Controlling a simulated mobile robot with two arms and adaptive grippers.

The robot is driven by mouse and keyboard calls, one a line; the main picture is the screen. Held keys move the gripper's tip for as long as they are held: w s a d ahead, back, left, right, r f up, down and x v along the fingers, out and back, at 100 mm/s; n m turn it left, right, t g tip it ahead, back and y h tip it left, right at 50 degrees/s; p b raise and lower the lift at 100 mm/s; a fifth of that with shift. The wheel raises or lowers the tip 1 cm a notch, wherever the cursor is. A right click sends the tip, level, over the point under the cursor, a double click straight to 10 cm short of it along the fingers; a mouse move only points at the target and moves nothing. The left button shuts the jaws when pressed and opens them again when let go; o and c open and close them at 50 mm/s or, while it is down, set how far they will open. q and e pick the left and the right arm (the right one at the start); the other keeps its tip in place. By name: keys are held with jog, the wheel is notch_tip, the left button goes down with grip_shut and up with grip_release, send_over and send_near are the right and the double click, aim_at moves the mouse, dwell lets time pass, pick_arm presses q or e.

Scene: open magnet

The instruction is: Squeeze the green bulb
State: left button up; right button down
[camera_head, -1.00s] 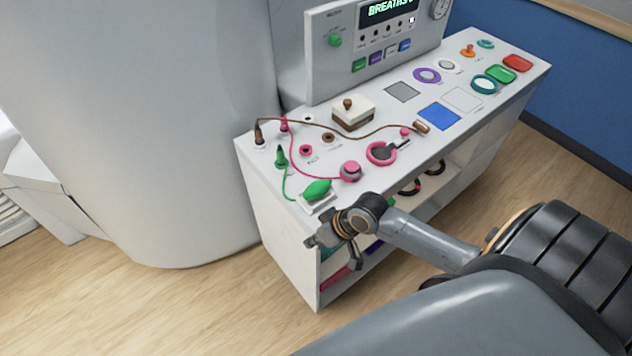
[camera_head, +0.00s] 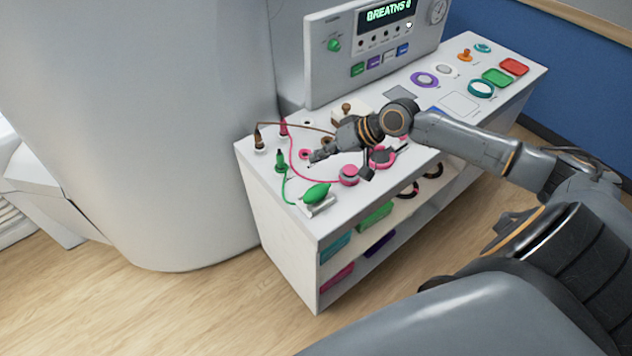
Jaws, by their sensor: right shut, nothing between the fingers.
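The green bulb (camera_head: 316,193) lies on a small pale holder (camera_head: 320,208) at the near left corner of the white cabinet's top. A green tube runs from it to a green plug (camera_head: 281,162) standing at the left edge. My right gripper (camera_head: 316,157) is shut and empty over the cabinet top, behind the bulb in the picture and apart from it. The bulb is in full view. My left gripper is not in view.
A pink round bulb (camera_head: 349,176) with a pink cord sits close to the right of the green one. My right arm partly covers a wooden-topped box (camera_head: 346,106) and a pink ring (camera_head: 383,157). A panel (camera_head: 330,72) with a lit display stands at the back. Open shelves are below.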

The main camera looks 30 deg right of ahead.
jog(key=shift+f, duration=0.15)
jog(key=b, duration=0.8)
send_over(320, 189)
notch_tip(320, 189, down, 7)
jog(key=shift+r, duration=0.1)
jog(key=shift+f, duration=0.95)
jog(key=shift+a+f, duration=0.1)
jog(key=shift+f, duration=0.3)
